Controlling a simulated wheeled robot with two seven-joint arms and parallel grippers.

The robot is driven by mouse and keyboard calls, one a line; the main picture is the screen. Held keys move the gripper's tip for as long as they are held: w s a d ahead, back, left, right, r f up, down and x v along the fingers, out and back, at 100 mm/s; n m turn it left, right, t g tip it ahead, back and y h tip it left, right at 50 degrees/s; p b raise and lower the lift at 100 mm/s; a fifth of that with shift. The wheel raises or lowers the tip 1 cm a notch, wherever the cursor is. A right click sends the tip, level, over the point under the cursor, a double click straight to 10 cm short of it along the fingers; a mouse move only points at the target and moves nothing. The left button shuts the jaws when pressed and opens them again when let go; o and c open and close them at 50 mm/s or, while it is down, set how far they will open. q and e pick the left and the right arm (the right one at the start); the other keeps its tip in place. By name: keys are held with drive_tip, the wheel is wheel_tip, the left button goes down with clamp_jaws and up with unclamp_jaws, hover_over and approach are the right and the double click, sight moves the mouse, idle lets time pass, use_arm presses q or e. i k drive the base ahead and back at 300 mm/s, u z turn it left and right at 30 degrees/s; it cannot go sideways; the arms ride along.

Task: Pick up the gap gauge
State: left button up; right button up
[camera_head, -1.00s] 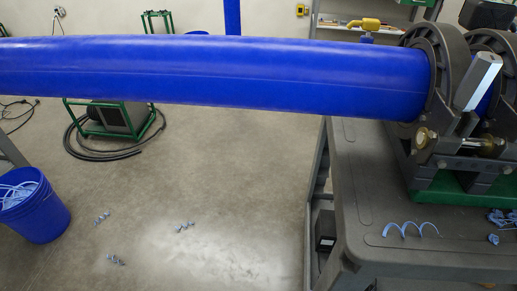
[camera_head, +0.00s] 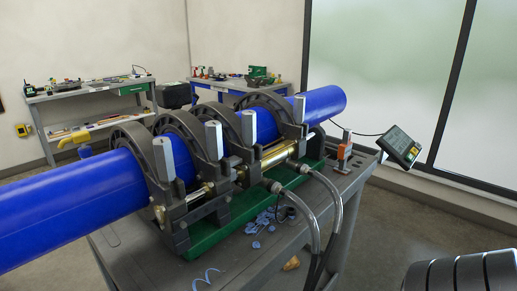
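I cannot pick out a gap gauge for certain in the head view. The blue pipe (camera_head: 65,212) runs through the clamp rings of the fusion machine (camera_head: 205,238), which stands on the grey cart (camera_head: 135,262). A small orange and grey upright device (camera_head: 345,150) stands at the cart's far right end. A small tan item (camera_head: 291,263) lies near the cart's front edge, too small to identify. Neither gripper is in view; a dark ribbed part at the bottom right seems to be my own arm.
Blue shavings (camera_head: 265,219) and a curl (camera_head: 207,278) lie on the cart. Two hoses (camera_head: 330,205) loop over its front edge. A tilted display (camera_head: 399,146) is at the right. Workbenches (camera_head: 85,93) with tools stand along the back wall. Floor shows at the right.

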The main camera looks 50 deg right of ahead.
sight(345, 150)
drive_tip(key=z, duration=2.15)
